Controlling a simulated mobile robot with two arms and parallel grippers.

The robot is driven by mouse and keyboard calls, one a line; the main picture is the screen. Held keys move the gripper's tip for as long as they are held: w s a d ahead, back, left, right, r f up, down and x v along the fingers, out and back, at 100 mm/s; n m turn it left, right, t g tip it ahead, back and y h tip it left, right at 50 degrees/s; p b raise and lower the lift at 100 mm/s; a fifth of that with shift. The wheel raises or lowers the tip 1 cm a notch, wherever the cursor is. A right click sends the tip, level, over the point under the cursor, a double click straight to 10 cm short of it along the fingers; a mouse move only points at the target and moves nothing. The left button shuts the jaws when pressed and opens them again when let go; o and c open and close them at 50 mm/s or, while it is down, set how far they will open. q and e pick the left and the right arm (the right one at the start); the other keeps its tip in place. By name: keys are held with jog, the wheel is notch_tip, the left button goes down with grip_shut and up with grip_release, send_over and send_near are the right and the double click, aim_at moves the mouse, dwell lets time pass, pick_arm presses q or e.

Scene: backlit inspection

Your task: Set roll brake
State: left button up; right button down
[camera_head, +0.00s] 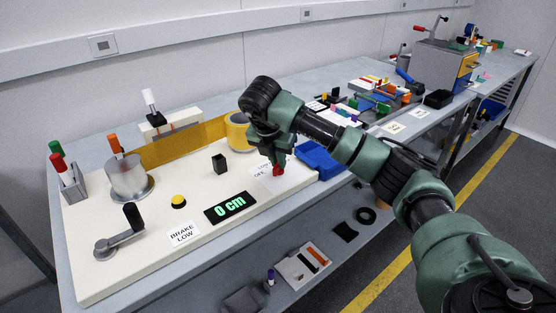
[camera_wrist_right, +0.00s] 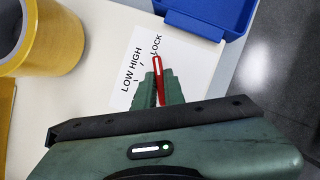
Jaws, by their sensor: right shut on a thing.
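The roll brake is a red lever with a white stripe (camera_wrist_right: 157,70) on a white plate (camera_wrist_right: 118,98) marked LOW, HIGH and LOCK. In the right wrist view the lever points up towards the LOCK word. My right gripper (camera_wrist_right: 162,88) is shut on it; the green fingers hide its base. In the head view the gripper (camera_head: 275,160) reaches down at the board's right end, with the red lever (camera_head: 278,170) at its tips. My left gripper is not in view.
The cream board (camera_head: 130,270) carries a grey crank (camera_head: 118,240), a yellow button (camera_head: 178,202), a display (camera_head: 230,206) reading 0 cm, and a yellow web running to a yellow roll (camera_head: 237,130). A blue bin (camera_head: 320,160) stands close to the right of the plate.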

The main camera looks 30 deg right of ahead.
jog(key=shift+r, duration=0.1)
jog(key=c, duration=1.5)
grip_release()
jog(key=v, duration=0.7)
jog(key=shift+r, duration=0.35)
jog(key=shift+s+a+f, duration=0.15)
jog(key=shift+s, duration=0.05)
